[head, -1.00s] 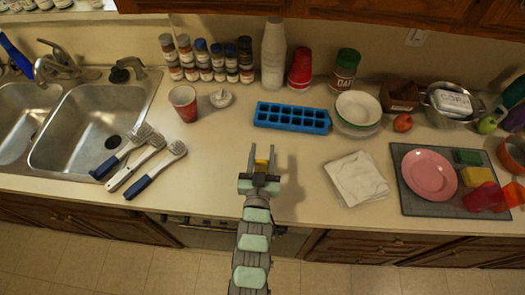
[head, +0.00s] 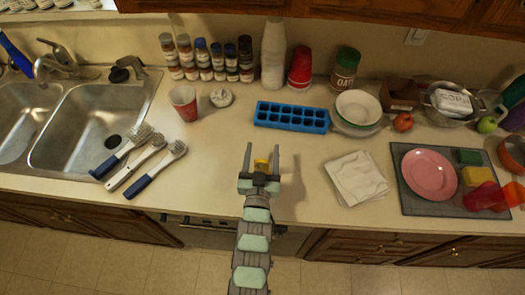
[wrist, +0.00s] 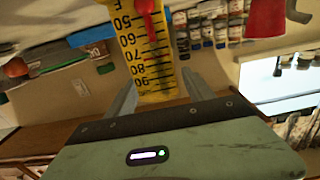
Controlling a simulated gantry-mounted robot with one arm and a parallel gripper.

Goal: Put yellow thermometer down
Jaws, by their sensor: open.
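The yellow thermometer (head: 261,165) shows as a small yellow patch between my fingers in the head view, over the front part of the counter. In the wrist view the yellow thermometer (wrist: 148,58) stretches away between the fingers, with black numbers and a red column. My gripper (head: 262,147) is open, with a finger on each side of the thermometer; it also shows in the wrist view (wrist: 159,77). Gaps show beside the thermometer. I cannot tell whether its hidden lower side rests on the counter.
A blue ice tray (head: 291,117) lies beyond my gripper. Brushes (head: 155,165) lie to the left, beside the sink (head: 85,150). A folded white cloth (head: 356,178) and a grey mat (head: 415,202) with a pink plate (head: 429,175) are to the right. The counter around my gripper is clear.

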